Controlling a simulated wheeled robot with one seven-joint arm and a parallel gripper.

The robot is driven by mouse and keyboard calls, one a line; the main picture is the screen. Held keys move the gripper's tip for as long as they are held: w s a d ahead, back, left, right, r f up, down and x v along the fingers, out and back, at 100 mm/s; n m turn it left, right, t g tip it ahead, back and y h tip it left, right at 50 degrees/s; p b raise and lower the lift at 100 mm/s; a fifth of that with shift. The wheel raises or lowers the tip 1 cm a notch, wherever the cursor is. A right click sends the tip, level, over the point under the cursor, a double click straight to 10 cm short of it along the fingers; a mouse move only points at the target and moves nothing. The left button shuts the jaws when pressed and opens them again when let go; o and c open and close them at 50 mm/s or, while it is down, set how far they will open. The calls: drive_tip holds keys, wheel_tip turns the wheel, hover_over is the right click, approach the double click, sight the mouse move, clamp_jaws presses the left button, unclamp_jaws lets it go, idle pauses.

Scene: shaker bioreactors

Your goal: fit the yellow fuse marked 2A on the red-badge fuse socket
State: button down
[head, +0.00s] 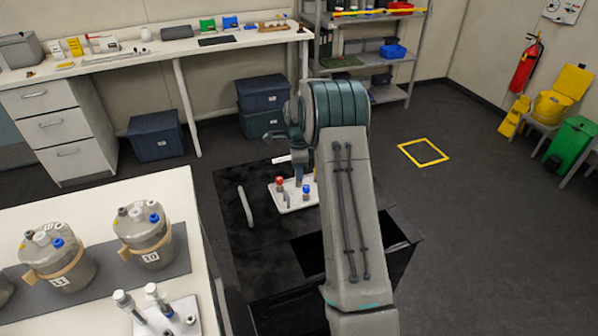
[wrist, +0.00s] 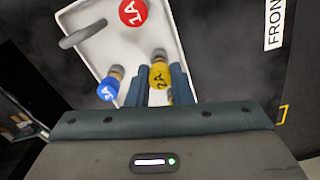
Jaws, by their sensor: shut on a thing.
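In the wrist view my gripper (wrist: 159,85) is closed around the yellow fuse marked 2A (wrist: 158,74), one finger on each side of it. The fuse is over the white tray (wrist: 88,22); I cannot tell whether it still touches it. A red fuse marked 1A (wrist: 132,12) and a blue fuse (wrist: 108,90) are in the same tray. In the head view the tray (head: 296,207) lies on a black surface, with the red fuse (head: 280,183) and blue fuse (head: 306,191) showing, and my arm hides part of it. I cannot make out the red-badge fuse socket.
A grey handle (head: 246,207) stands left of the tray. A white bench (head: 150,205) at the left holds vessels (head: 145,240) and a white stand (head: 165,318). A back bench (head: 140,55) and metal shelf (head: 370,60) line the wall. The floor at right is mostly clear.

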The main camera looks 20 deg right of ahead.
drive_tip(key=shift+r, duration=0.4)
drive_tip(key=shift+r+p, duration=0.35)
drive_tip(key=shift+r, duration=0.1)
drive_tip(key=shift+r, duration=0.15)
drive_tip(key=shift+r+p, duration=0.8)
drive_tip(key=shift+r, duration=0.55)
idle(0.8)
